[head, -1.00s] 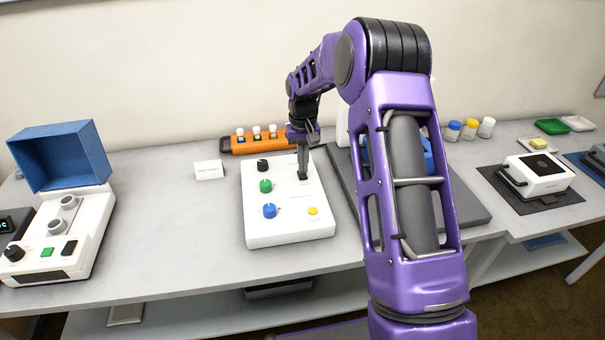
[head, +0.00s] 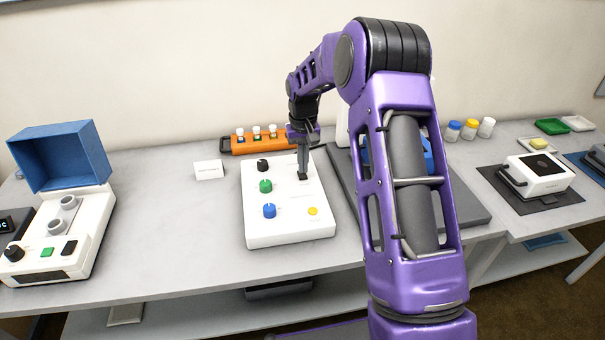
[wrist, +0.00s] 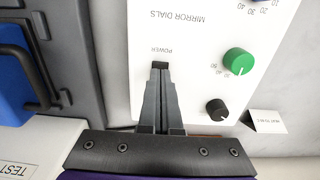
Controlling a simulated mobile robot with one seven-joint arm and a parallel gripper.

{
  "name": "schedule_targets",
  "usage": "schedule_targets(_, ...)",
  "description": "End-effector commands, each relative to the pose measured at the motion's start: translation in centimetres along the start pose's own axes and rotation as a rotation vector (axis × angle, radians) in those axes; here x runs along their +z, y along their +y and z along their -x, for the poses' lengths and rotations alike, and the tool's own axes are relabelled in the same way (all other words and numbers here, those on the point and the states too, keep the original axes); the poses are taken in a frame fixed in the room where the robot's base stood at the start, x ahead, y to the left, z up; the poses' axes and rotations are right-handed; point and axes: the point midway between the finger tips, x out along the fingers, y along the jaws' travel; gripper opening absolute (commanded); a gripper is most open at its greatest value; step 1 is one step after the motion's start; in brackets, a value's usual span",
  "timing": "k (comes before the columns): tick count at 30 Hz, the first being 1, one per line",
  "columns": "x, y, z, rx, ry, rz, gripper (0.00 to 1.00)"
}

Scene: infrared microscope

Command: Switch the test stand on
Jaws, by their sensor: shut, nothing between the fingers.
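The test stand is a white panel box (head: 290,222) on the table, labelled "MIRROR DIALS" in the wrist view (wrist: 200,45). It carries a black dial (head: 262,165), a green dial (head: 265,186), a blue dial (head: 269,210) and a yellow button (head: 313,211). A small black power switch (wrist: 159,66) sits beside the word "POWER". My gripper (head: 302,174) is shut and empty, pointing down with its tips at the switch. The tips (wrist: 160,72) partly cover the switch, so I cannot tell its position or whether they touch it.
A white card (head: 208,170) stands left of the panel. An orange rack (head: 255,144) with several white-capped vials is behind it. A dark grey platform (head: 465,208) with blue parts lies close on the right. A white instrument with a blue box (head: 60,155) stands at the left.

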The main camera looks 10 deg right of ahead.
Motion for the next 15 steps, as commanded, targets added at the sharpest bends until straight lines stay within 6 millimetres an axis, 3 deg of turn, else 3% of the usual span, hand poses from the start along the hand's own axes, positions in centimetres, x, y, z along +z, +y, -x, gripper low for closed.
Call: schedule_targets(15, 0.00, -0.01, -0.52, 0.000, 0.000, 0.000, 0.00)
